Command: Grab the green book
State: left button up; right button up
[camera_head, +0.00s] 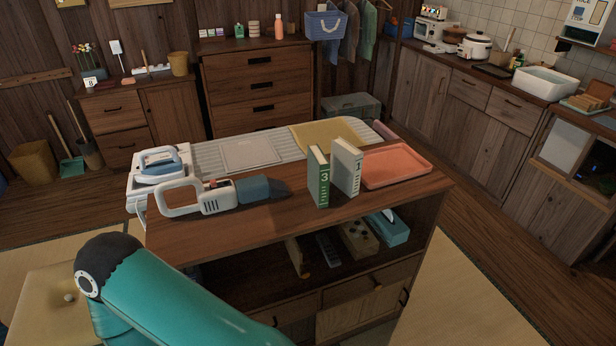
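The green book (318,177) stands upright on the wooden cabinet top (250,226), with a white "3" on its spine. A white-grey book (346,168) marked "1" stands upright just right of it; a narrow gap or contact between them is hard to tell. A teal arm link with a dark joint, which looks like mine, fills the lower left. Neither of my grippers is in view.
A white and blue handheld vacuum (205,198) lies left of the books, with an iron (160,164) behind it. A pink-orange tray (395,166) lies right of the books. The front of the cabinet top is clear. Shelves below hold a blue tissue box (388,229).

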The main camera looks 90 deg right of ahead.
aim_at(318, 166)
jog(key=z, duration=0.8)
jog(key=k, duration=0.65)
jog(key=z, duration=0.8)
jog(key=i, duration=0.55)
jog(key=k, duration=0.95)
jog(key=z, duration=0.15)
jog(key=i, duration=0.9)
jog(key=u, duration=0.05)
